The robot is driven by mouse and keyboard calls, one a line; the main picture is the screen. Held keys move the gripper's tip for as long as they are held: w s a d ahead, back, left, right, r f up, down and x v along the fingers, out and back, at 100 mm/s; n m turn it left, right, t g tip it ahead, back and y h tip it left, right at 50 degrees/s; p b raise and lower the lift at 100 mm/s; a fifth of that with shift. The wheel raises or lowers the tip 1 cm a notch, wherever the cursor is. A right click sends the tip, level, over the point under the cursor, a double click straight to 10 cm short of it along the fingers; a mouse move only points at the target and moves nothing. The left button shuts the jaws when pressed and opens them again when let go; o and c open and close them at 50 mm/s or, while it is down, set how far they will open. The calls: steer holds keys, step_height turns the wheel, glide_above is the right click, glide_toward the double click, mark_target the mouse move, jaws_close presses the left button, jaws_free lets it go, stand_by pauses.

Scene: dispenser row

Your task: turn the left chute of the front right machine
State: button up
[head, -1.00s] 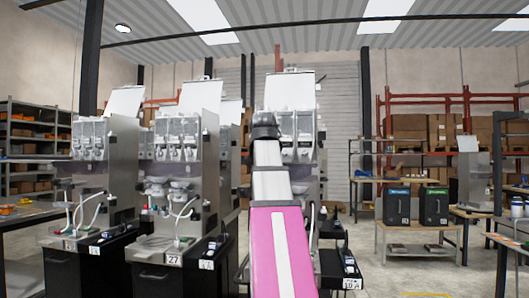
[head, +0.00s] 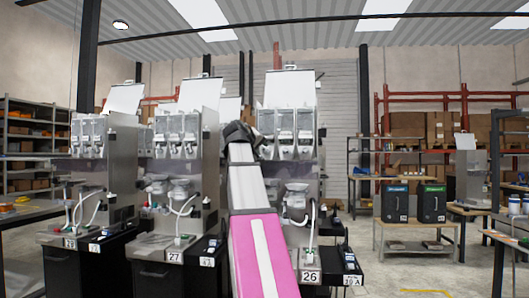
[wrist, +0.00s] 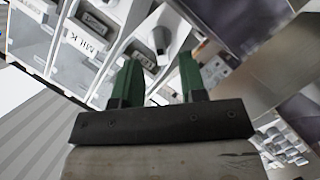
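The front right machine (head: 304,180) is a tall metal dispenser with a white raised lid, a row of clear-fronted canisters and a tag reading 26. My arm covers its left part in the head view, so its left chute cannot be made out there. My gripper (head: 240,136) is at the machine's upper left, level with the canisters; its fingers are too small to tell there. In the wrist view my gripper (wrist: 160,62) shows two green fingers spread apart with nothing held between them. Beyond them are canisters, one labelled MILK (wrist: 88,38), and a pale spout-like part (wrist: 160,40).
The machine tagged 27 (head: 207,160) stands just left of my arm, with another machine (head: 125,170) farther left. At right, two dark bins (head: 395,205) stand on a low bench (head: 405,228). Open floor lies in front of the bench.

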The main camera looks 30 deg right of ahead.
mark_target(265, 149)
steer(key=shift+x, duration=2.6)
steer(key=c, duration=0.6)
steer(key=shift+m, duration=0.3)
steer(key=m+y, duration=0.2)
steer(key=m, duration=0.1)
steer(key=shift+s+t, duration=0.1)
steer(key=shift+t, duration=0.3)
steer(key=shift+d+m+t+y, duration=0.1)
steer(key=shift+m+t+y, duration=0.5)
steer(key=shift+m+y, duration=0.65)
steer(key=shift+m, duration=0.25)
